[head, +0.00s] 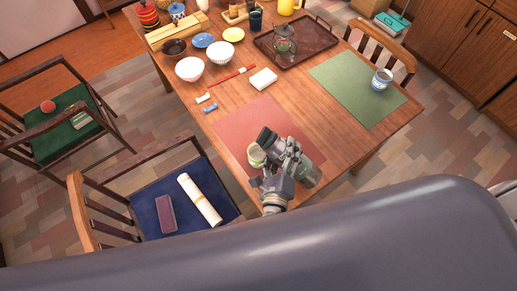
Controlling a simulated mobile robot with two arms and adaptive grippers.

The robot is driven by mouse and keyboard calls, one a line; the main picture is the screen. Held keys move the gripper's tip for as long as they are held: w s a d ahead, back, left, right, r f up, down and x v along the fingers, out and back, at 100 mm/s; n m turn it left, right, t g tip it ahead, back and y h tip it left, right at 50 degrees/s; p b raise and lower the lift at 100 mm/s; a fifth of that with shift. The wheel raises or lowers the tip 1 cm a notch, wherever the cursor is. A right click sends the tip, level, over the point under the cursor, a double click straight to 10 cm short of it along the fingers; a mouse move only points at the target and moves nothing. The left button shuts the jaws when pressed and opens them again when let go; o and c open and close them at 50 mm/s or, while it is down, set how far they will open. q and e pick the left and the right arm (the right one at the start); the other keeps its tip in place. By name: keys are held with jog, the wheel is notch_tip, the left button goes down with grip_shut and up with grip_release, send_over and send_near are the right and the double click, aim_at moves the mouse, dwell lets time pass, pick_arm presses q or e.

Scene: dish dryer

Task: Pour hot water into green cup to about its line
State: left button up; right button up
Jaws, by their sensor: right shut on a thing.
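The green cup (256,155) is pale green and stands at the near edge of the red mat (240,127), with its open top showing. My right gripper (283,160) is just to the right of the cup and covers part of its right side. It is shut on a grey-green rounded vessel (308,173), which lies mostly behind the fingers. I cannot see its spout, any water stream, the cup's line or the level inside. My left gripper is out of view.
A striped blue cup (382,79) stands on a green mat (350,90). A dark tray (318,40) holds a glass teapot (284,42). Bowls and a red stick (233,76) lie farther back. Chairs stand around the table; a blue-seated one (150,225) is near left.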

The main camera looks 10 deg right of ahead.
jog(key=shift+r+n+g+p, duration=0.3)
jog(key=shift+r+n+p, duration=0.05)
jog(key=shift+n+p, duration=0.3)
dwell(0.7)
jog(key=shift+f+n+g, duration=0.35)
jog(key=shift+n+g, duration=0.05)
jog(key=shift+n, duration=0.25)
dwell(1.0)
jog(key=shift+w+a+r+n+h+p, duration=0.3)
jog(key=shift+n+p, duration=0.1)
jog(key=shift+p, duration=0.85)
dwell(1.0)
jog(key=shift+f, duration=0.15)
